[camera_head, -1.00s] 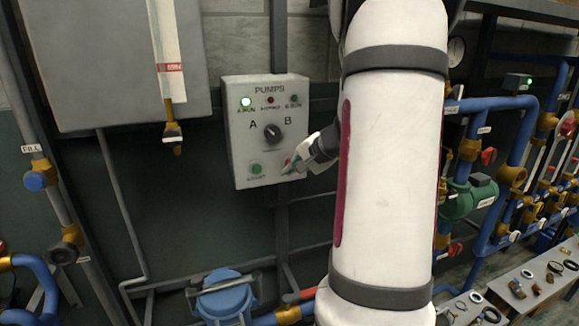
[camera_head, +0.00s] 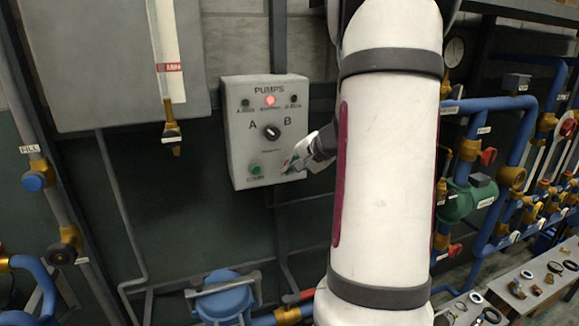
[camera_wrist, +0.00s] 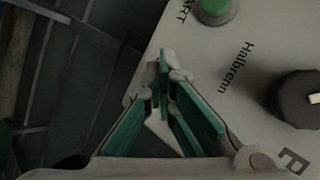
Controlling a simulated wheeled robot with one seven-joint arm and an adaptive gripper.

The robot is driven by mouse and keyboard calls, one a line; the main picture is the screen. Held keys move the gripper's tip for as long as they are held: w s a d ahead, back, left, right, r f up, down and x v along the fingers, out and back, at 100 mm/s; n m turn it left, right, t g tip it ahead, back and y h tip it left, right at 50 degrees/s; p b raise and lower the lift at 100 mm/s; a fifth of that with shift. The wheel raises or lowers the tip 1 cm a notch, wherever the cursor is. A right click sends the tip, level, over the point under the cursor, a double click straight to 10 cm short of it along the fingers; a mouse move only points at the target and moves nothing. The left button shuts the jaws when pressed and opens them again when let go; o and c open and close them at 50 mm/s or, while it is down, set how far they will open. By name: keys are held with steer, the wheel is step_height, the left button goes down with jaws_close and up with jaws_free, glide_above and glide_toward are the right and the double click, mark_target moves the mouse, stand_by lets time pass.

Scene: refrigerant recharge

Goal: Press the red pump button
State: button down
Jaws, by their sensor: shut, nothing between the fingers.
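The grey PUMPS box (camera_head: 240,150) hangs on the wall left of my arm. Its middle red lamp (camera_head: 269,100) is lit, and the left lamp (camera_head: 245,103) and right lamp (camera_head: 293,101) are dark. The green start button (camera_head: 255,168) is at the lower left of the box, and it also shows in the wrist view (camera_wrist: 214,9). My gripper (camera_head: 288,165) is shut and empty at the box's lower right. In the wrist view its fingertips (camera_wrist: 167,62) are together at the panel's edge. The red button is hidden behind my gripper; I cannot tell whether they touch.
The selector knob (camera_head: 271,132) sits mid-panel, between A and B, and shows in the wrist view (camera_wrist: 298,99). A gauge tube (camera_head: 166,60) hangs left of the box. Blue pipes with valves (camera_head: 488,156) stand at right. A blue pump housing (camera_head: 224,298) lies below.

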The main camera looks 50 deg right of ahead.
stand_by(0.6)
steer(key=shift+s+a+b, duration=0.4)
steer(key=shift+s+a, duration=0.05)
steer(key=shift+s, duration=0.25)
steer(key=shift+s+a+b, duration=0.2)
steer(key=shift+s+a, duration=0.25)
steer(key=shift+s, duration=0.25)
steer(key=shift+s+a+b, duration=0.2)
steer(key=shift+s+a, duration=0.2)
steer(key=shift+s, duration=0.35)
steer(key=shift+s+a+b, duration=0.2)
steer(key=shift+s+a, duration=0.25)
steer(key=shift+s, duration=0.25)
